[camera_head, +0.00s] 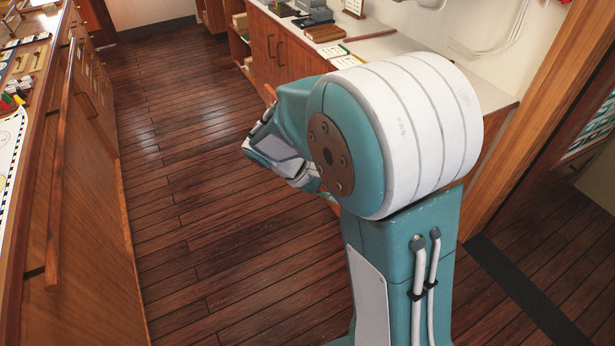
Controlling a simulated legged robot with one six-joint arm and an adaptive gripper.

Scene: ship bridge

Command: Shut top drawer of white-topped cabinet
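The white-topped cabinet (396,46) runs along the right wall, with a pale counter and a wooden front. Its far doors (268,48) show and look closed. My arm covers much of the nearer front, so I cannot make out the top drawer or how far it stands out. A small orange-brown edge (270,92) shows just above my forearm; I cannot tell what it belongs to. My teal and white arm is folded in front of the cabinet, its wrist end pointing left over the floor. No gripper fingers can be made out.
A dark plank floor (190,170) lies clear between the cabinet and a wooden console (75,190) with a long rail at left. Books and small items (325,32) lie on the white counter. A wooden door frame (545,110) stands at right.

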